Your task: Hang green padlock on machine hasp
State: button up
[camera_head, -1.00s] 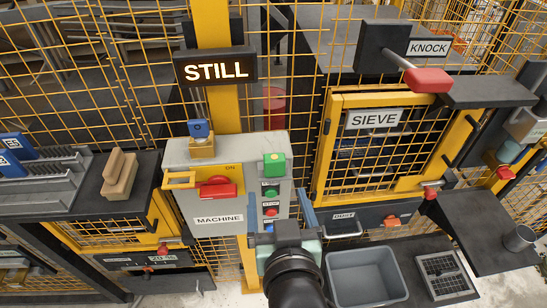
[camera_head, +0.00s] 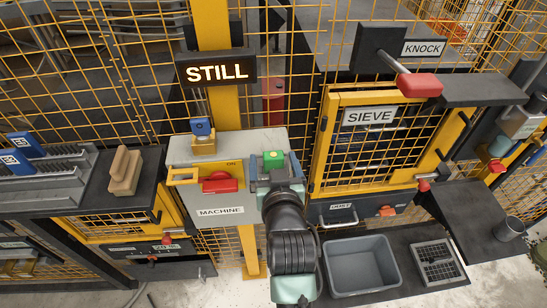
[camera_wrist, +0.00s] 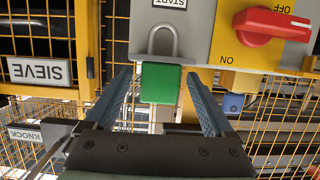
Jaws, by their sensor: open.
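In the head view the padlock (camera_head: 273,158) sits at the top right of the grey machine box (camera_head: 205,180). My gripper (camera_wrist: 163,90) is open, with one blue finger on each side of the padlock and gaps between. In the head view my gripper (camera_head: 276,172) reaches up over the button column and hides it. The yellow hasp (camera_head: 183,177) stands at the box's upper left, beside the red switch handle (camera_head: 219,183).
The sieve cage (camera_head: 380,140) stands to the right. A grey bin (camera_head: 362,262) lies below right. A tan block (camera_head: 125,171) rests on the dark shelf at left.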

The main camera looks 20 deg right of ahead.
jog(key=shift+w+f, duration=0.1)
jog(key=shift+w, duration=0.1)
jog(key=shift+c, duration=0.3)
grip_shut()
